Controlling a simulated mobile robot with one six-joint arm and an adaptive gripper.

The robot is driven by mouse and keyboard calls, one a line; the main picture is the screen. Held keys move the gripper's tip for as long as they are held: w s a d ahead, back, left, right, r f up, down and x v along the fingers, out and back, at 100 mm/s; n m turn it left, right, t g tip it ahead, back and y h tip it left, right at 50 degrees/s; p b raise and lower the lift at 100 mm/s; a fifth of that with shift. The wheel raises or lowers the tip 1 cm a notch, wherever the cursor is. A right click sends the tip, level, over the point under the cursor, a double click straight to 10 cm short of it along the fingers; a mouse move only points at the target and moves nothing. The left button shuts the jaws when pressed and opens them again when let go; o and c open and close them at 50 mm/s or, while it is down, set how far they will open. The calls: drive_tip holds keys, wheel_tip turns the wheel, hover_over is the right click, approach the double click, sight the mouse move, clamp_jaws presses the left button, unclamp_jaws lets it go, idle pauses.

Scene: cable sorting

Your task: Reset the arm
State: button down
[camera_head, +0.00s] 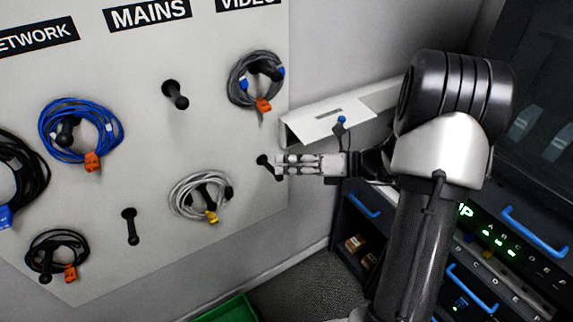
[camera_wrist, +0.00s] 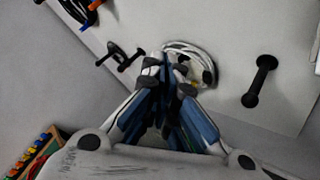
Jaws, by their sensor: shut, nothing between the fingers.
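My gripper (camera_head: 283,165) is in front of the right part of the white pegboard (camera_head: 140,120), fingers pointing left. It is shut and empty; the wrist view also shows the fingers (camera_wrist: 165,68) closed together. In the head view the fingertips overlap an empty black peg (camera_head: 266,163); I cannot tell whether they touch. In the wrist view the empty peg (camera_wrist: 260,80) stands clear, right of the fingers. A white cable coil (camera_head: 175,196) with a yellow tie hangs on a peg to the left of my gripper. In the wrist view the fingers partly cover this coil (camera_wrist: 205,55).
Blue (camera_head: 108,112), grey (camera_head: 233,80) and black (camera_head: 80,240) coils hang on other pegs. Pegs under MAINS (camera_head: 176,95) and lower down (camera_head: 130,226) are empty. A white ledge (camera_head: 345,118), a rack with blue handles (camera_head: 535,232) and a green crate (camera_head: 232,310) are nearby.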

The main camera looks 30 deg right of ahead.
drive_tip(key=s+a+r+n+g+h, duration=0.2)
drive_tip(key=s+a+n+g, duration=0.2)
drive_tip(key=s+a+n, duration=0.35)
drive_tip(key=s+a+r+n+g+h, duration=0.2)
drive_tip(key=s+a+r+n+g, duration=0.15)
drive_tip(key=s+a+n, duration=0.4)
drive_tip(key=s+d+r+n+t+h, duration=0.1)
drive_tip(key=s+n+h, duration=0.7)
drive_tip(key=n, duration=1.1)
drive_tip(key=shift+s+d+r+t, duration=0.35)
drive_tip(key=shift+s+d+t, duration=0.3)
drive_tip(key=shift+s+d, duration=0.3)
